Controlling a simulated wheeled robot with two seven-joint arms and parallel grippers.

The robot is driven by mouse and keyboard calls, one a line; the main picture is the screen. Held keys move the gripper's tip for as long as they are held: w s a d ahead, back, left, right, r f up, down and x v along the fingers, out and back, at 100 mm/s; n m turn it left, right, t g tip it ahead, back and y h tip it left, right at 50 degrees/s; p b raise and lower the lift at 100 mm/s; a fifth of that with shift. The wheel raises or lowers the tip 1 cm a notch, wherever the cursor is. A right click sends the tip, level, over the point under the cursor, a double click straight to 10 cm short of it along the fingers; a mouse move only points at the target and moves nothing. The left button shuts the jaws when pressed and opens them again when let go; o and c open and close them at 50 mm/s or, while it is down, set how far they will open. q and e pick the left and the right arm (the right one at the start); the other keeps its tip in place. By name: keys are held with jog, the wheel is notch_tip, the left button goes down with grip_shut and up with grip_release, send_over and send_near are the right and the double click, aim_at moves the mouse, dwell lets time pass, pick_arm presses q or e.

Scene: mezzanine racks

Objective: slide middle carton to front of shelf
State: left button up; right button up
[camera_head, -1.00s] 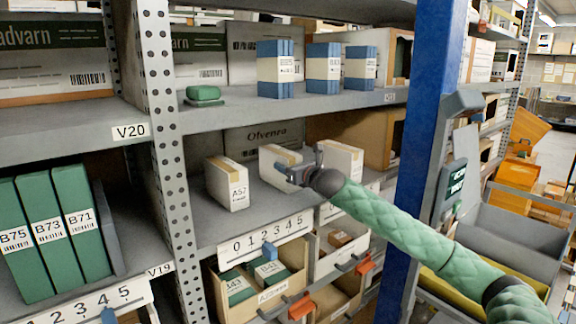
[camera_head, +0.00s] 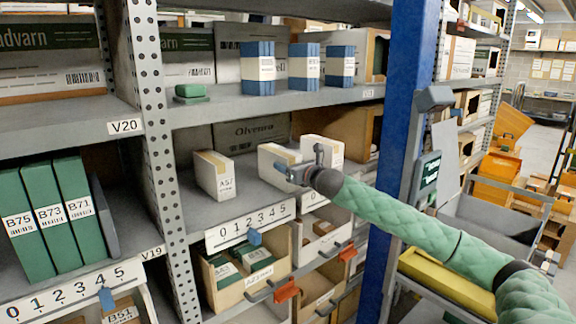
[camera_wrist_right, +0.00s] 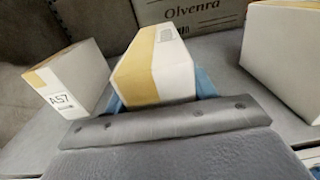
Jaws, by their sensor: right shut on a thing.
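The middle carton (camera_head: 275,162) is white with a tan tape strip and stands on the grey shelf between two similar cartons. My right gripper (camera_head: 300,173) is at its front and shut on it. In the right wrist view the middle carton (camera_wrist_right: 155,68) sits between the blue fingertips, slightly tilted in the picture. The left carton (camera_head: 214,175), labelled A57, and the right carton (camera_head: 325,150) stand apart from it on either side. Part of the middle carton's front is hidden by my gripper. My left gripper is not in view.
A scale strip (camera_head: 250,227) with a blue slider runs along the shelf's front edge. Behind stands an Olvenra box (camera_head: 250,132). A perforated post (camera_head: 158,150) is at left and a blue post (camera_head: 398,130) at right. Open bins (camera_head: 243,272) lie below.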

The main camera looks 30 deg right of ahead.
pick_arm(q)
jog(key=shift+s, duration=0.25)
pick_arm(e)
jog(key=shift+s, duration=0.1)
jog(key=o, duration=1.3)
jog(key=shift+s, duration=0.15)
jog(key=shift+s+d+f+b, duration=0.1)
jog(key=shift+s+b, duration=0.15)
jog(key=shift+b, duration=0.05)
pick_arm(q)
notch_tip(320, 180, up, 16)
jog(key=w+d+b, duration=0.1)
jog(key=b, duration=0.2)
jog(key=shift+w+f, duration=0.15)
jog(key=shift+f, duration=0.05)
pick_arm(e)
jog(key=shift+s+d, duration=0.2)
jog(key=shift+s, duration=3.25)
